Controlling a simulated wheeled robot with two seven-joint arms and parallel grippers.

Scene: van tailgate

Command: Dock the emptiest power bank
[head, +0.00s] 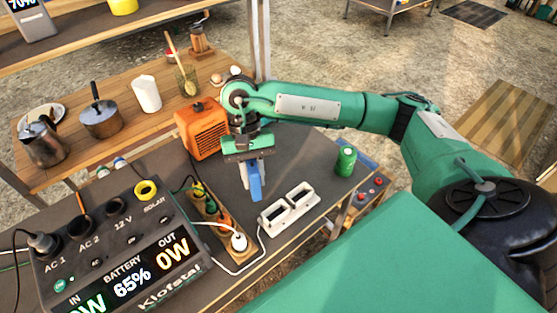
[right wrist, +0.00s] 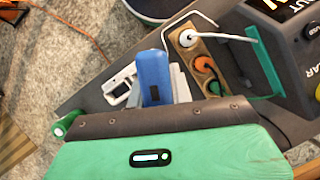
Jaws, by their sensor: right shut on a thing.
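A blue power bank (head: 256,190) hangs upright in my right gripper (head: 255,172), which is shut on its upper part. In the right wrist view, the blue power bank (right wrist: 154,76) sticks out beyond the finger edges, and any charge marking on it cannot be read. A white dock (head: 288,208) with two open, empty-looking slots lies on the grey tabletop, just right of and below the bank. The dock (right wrist: 120,88) also shows left of the bank in the right wrist view, and the two look apart. My left gripper is out of view.
A power station (head: 125,250) reading 65% fills the lower left. A power strip (head: 212,215) with plugs lies beside it, its white cable running near the dock. An orange heater (head: 200,128) stands behind; a green can (head: 345,161) stands to the right.

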